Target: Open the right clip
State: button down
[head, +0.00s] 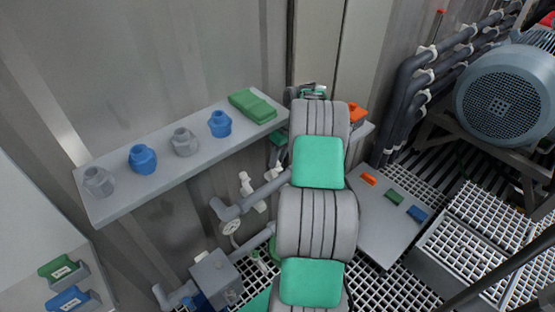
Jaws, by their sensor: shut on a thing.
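My grey arm with green joint covers rises through the middle of the head view. Its far end, dark with green parts, shows at the top near the wall. My gripper's fingers are hidden behind the arm, so I cannot see what they hold. An orange part (356,112) shows just right of the arm, at the right end of the wall shelf. A small green part (278,138) shows just left of the arm, under the shelf. I cannot tell whether either is a clip. The right clip cannot be made out clearly, and its state cannot be told.
The wall shelf (135,203) carries grey and blue fittings and a green block (253,106). Grey pipes and a valve (229,225) lie left of my arm. A grey panel (385,240) bears orange, green and blue pieces. A motor (508,95) and dark pipes stand right.

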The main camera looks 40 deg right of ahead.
jog(key=shift+a+f, duration=0.15)
jog(key=shift+f, duration=0.15)
jog(key=c, duration=1.4)
grip_release()
jog(key=shift+o, duration=0.8)
jog(key=p+v, duration=0.1)
jog(key=v, duration=0.7)
jog(key=shift+p, duration=0.35)
jog(key=shift+c, duration=0.5)
